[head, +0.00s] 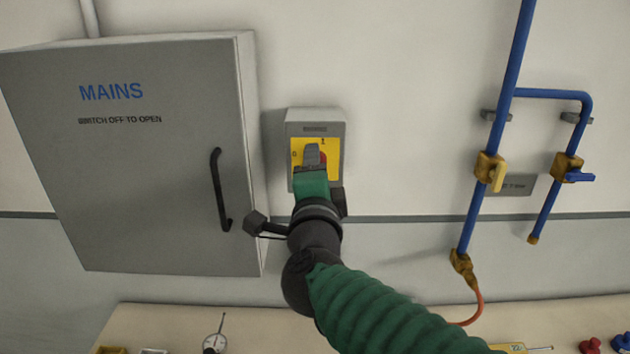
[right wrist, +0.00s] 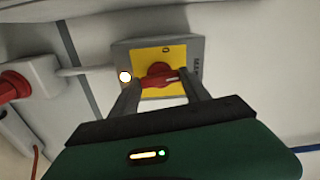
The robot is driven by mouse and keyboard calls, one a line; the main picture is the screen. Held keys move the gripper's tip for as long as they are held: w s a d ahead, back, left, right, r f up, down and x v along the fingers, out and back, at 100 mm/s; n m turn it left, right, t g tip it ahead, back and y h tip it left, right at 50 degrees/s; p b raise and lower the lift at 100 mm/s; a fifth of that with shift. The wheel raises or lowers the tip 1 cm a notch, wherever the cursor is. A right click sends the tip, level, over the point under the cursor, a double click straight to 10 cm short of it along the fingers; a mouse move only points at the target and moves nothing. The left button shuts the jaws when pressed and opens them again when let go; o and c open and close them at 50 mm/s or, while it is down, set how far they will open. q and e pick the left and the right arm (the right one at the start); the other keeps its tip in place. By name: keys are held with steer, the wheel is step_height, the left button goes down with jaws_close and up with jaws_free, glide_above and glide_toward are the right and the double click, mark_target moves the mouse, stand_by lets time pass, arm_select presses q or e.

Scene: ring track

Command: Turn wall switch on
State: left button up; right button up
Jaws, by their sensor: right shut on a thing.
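The wall switch (head: 316,115) is a grey box with a yellow plate (head: 333,172) and a red rotary knob (head: 323,158). In the head view my right gripper (head: 313,155) covers much of the knob. In the right wrist view the yellow plate (right wrist: 176,53) and red knob (right wrist: 158,71) show between the two fingers of my right gripper (right wrist: 158,82), which is shut on the knob. A pale line on the knob points right there, toward the box's lettered side. A "0" is marked on the plate's upper part in that view. My left gripper is not in view.
A grey MAINS cabinet (head: 150,190) with a black handle (head: 217,190) stands close left of the switch. Blue pipes (head: 507,90) with yellow valves (head: 490,168) run on the wall at right. A bench (head: 160,318) with small items lies below.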

steer(key=shift+a+f+m+b, duration=0.1)
steer(key=shift+f+m+b, duration=0.25)
steer(key=shift+m, duration=0.35)
steer(key=o, duration=1.1)
steer(key=shift+c, duration=0.2)
steer(key=o, duration=0.3)
steer(key=shift+w+r, duration=0.15)
